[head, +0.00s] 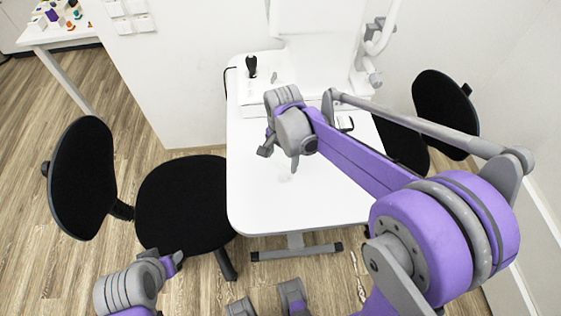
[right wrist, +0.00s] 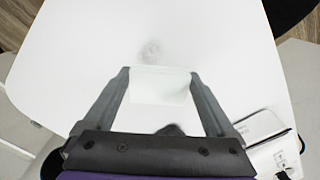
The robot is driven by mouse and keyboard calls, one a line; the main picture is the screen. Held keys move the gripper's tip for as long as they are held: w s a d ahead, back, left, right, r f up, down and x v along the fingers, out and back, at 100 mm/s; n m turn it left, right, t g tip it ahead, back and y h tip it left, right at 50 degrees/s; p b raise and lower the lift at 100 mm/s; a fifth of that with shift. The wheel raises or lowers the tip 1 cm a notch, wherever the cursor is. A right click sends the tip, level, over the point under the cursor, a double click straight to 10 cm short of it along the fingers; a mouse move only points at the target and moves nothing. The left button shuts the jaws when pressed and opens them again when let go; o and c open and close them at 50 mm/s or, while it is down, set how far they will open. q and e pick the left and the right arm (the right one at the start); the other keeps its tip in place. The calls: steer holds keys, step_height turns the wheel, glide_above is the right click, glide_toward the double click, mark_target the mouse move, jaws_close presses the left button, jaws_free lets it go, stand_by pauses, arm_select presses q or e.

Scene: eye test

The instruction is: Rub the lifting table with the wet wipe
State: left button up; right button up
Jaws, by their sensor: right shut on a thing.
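The lifting table (head: 255,208) is a white rounded top on a grey foot. It also fills much of the right wrist view (right wrist: 85,50). My right gripper (head: 279,155) is over the middle of the table. In the right wrist view its jaws (right wrist: 160,88) are shut on a white wet wipe (right wrist: 160,84), which spans the gap between the fingers. I cannot tell whether the wipe touches the top. A faint grey smudge (right wrist: 150,50) shows just beyond it. In the head view the wipe hardly stands out.
A black handle (head: 251,66) and white eye-test equipment (head: 318,60) stand at the table's back. Black chairs are at left (head: 185,205) and right (head: 440,105). A side table (head: 65,32) with small objects is at upper left. The table's front half is clear.

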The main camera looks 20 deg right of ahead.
mark_target(282, 160)
arm_select(q)
steer(key=shift+a+r+p, duration=0.25)
steer(key=shift+r+p, duration=0.15)
steer(key=shift+r, duration=0.15)
steer(key=shift+a+r+p, duration=0.25)
steer(key=shift+r+p, duration=0.15)
steer(key=shift+r, duration=0.15)
arm_select(e)
steer(key=shift+r, duration=1.5)
